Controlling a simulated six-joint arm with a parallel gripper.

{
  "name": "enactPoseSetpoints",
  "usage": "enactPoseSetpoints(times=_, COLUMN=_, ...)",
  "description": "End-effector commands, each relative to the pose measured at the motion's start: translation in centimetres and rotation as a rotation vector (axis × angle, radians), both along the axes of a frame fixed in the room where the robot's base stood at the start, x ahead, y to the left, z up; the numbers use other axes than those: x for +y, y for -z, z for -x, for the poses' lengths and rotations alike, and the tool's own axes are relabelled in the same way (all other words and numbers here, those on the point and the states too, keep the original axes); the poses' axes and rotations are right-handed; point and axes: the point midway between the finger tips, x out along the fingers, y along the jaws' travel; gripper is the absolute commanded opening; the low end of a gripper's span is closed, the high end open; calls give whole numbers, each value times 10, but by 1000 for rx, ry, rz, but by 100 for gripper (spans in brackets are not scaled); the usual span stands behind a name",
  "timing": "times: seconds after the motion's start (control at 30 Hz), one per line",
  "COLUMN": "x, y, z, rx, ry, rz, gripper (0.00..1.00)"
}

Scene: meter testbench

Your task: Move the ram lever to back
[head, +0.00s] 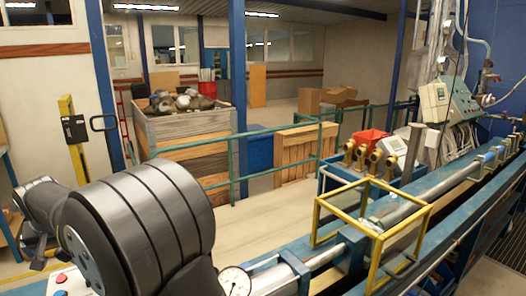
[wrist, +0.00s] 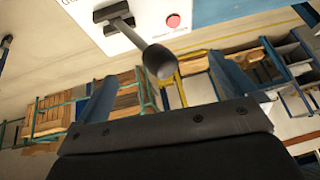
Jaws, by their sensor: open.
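In the wrist view, the ram lever (wrist: 157,58) is a dark handle with a rounded knob. It comes out of a dark slotted mount on a white panel (wrist: 150,25), beside a red button (wrist: 173,20). My gripper (wrist: 162,68) is open, with one blue-grey finger on each side of the picture. The lever's knob appears between the fingers; I cannot tell how far it is from them, and no contact shows. In the head view, part of a white control box (head: 68,283) with a red button shows at the lower left; I cannot make out the lever there.
My arm fills the head view's lower left. A pressure gauge (head: 235,281) stands beside it. A yellow frame (head: 372,236) sits on the blue testbench, with brass meters (head: 369,158) behind. A green railing (head: 235,150) and wooden crates (head: 188,127) are farther back.

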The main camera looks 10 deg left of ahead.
Motion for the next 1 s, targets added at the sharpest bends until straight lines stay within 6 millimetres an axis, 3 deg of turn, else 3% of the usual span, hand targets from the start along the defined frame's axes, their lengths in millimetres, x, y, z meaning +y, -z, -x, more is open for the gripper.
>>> enactPoseSetpoints(times=0.6, x=-12, y=-28, z=8, rx=0, ry=0, rz=-1, gripper=100)
enactPoseSetpoints(times=1.0, x=-13, y=-28, z=8, rx=0, ry=0, rz=0, gripper=100)
